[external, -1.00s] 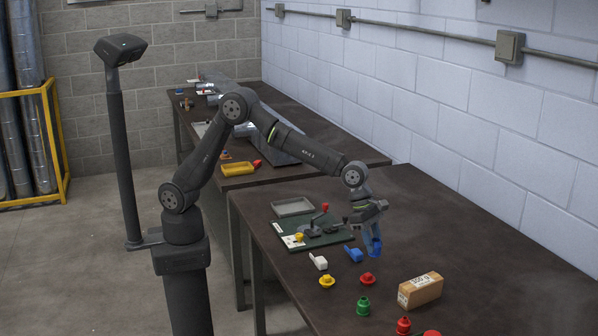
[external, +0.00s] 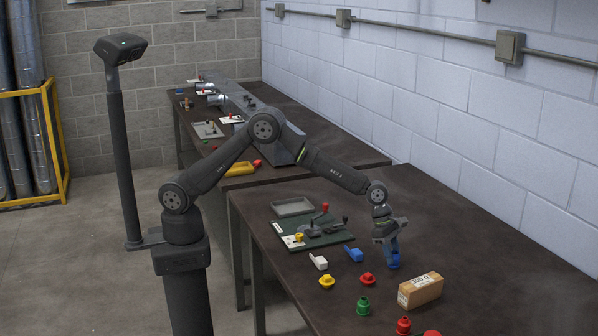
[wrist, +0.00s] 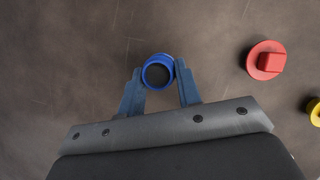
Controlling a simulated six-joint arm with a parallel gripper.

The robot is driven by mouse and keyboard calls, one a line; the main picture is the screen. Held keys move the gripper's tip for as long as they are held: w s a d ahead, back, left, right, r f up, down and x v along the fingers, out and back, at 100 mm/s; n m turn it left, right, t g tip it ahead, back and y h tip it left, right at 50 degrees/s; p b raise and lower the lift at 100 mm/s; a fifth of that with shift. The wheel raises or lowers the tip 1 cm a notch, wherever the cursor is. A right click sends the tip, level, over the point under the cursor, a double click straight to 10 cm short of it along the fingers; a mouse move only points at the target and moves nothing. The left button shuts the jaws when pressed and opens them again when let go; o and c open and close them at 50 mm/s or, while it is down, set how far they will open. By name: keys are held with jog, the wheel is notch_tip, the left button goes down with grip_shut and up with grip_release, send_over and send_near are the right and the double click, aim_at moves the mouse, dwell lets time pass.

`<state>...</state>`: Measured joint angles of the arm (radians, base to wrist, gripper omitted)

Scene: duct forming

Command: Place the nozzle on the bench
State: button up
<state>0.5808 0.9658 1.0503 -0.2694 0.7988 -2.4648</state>
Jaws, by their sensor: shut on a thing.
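A blue nozzle (wrist: 158,72) is between the fingertips of my gripper (wrist: 160,88) in the wrist view, its round dark opening facing the camera. In the external view my gripper (external: 391,245) points down over the near bench (external: 480,240), shut on the blue nozzle (external: 393,263). The nozzle is upright and low at the bench surface; I cannot tell whether its base touches.
A red part (external: 367,279) and a blue scoop-shaped part (external: 353,254) lie close by to the left. A cardboard box (external: 420,290) stands nearer the camera. Green (external: 363,306), yellow (external: 327,281) and white (external: 319,262) parts are also around. The bench toward the wall is clear.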

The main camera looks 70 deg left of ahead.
jog(key=shift+f, duration=0.4)
jog(key=shift+f, duration=0.1)
jog(key=o, duration=0.9)
jog(key=shift+o, duration=0.2)
jog(key=v, duration=1.6)
jog(key=shift+d, duration=0.25)
jog(key=shift+o, duration=0.5)
jog(key=shift+s+a+r, duration=0.15)
jog(key=shift+a+r, duration=0.1)
jog(key=shift+r, duration=0.4)
